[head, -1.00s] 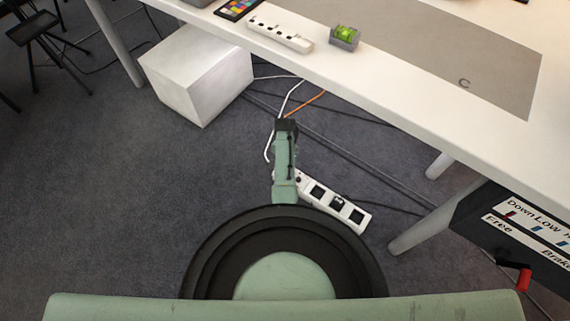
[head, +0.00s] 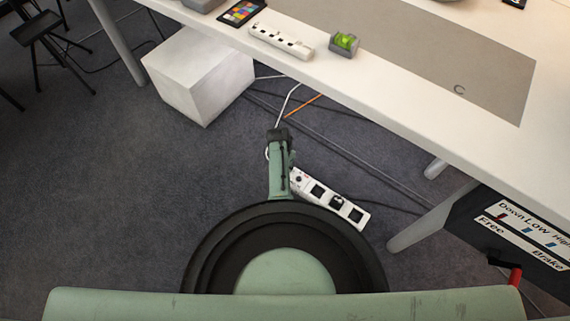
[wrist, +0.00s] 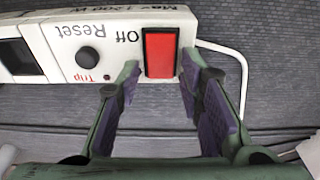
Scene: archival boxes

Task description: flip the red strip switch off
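The red strip switch (wrist: 160,53) is on the end of a white power strip (wrist: 115,35), beside the printed word "Off" and a round black reset button. In the head view the power strip (head: 353,214) lies on the floor, partly hidden by my own body. My gripper (wrist: 158,72) is open in the wrist view, its two fingers apart and one on each side of the switch's near edge. Nothing is between the fingers. I cannot tell whether the fingertips touch the strip. The switch itself is hidden in the head view.
A white table (head: 400,115) stands over the far side of the floor, with another white strip (head: 281,41) and a green-topped grey block (head: 344,44) on it. A white box (head: 199,75) stands under it. Cables run along the floor. A panel with a red lever (head: 515,276) is at right.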

